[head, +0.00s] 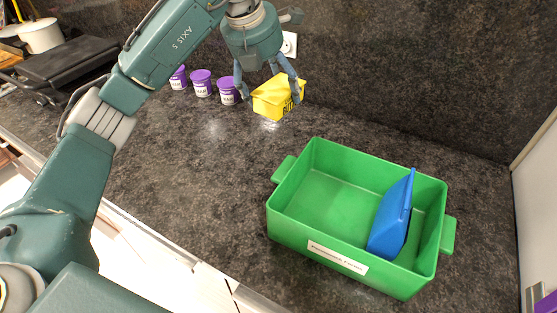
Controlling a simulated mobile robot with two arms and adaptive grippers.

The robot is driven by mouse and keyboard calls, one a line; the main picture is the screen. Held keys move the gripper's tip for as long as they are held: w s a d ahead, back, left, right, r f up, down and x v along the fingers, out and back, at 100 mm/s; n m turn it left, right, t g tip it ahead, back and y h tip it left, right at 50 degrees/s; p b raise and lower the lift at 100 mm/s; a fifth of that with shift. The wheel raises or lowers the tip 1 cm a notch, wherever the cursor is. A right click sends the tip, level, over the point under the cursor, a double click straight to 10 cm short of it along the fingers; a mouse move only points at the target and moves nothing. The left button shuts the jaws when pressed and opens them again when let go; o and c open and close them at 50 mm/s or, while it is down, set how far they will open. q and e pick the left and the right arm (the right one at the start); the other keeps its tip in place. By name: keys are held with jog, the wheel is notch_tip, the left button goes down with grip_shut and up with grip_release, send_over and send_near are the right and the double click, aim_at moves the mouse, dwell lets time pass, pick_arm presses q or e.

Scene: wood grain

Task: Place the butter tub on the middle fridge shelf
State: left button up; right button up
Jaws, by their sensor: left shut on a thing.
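A yellow tub (275,99), which I take for the butter tub, is at the back of the counter near the wall. Its label is too small to read. My left gripper (270,94) reaches down over it from above, with one finger on each side, shut on it. The tub looks slightly tilted; I cannot tell if it touches the counter. My right gripper is not in view. No fridge shelf can be made out.
A green crate (290,222) stands front right, with a blue container (391,218) leaning inside. Purple cups (202,84) line up left of the tub. A black grill (70,65) and white pot (41,35) are far left. A pale panel (540,205) bounds the right.

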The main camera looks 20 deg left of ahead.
pick_arm(q)
jog(key=shift+w+r+n, duration=0.2)
jog(key=shift+r+n, duration=0.1)
jog(key=shift+n, duration=0.1)
jog(key=shift+w+f+y, duration=0.1)
jog(key=shift+f+y, duration=0.05)
jog(key=shift+y, duration=0.15)
notch_tip(320, 180, down, 15)
jog(key=p, duration=0.3)
jog(key=shift+f, duration=0.1)
notch_tip(320, 180, down, 3)
jog(key=shift+f+p, duration=0.2)
jog(key=shift+p, duration=0.25)
jog(key=shift+f, duration=0.5)
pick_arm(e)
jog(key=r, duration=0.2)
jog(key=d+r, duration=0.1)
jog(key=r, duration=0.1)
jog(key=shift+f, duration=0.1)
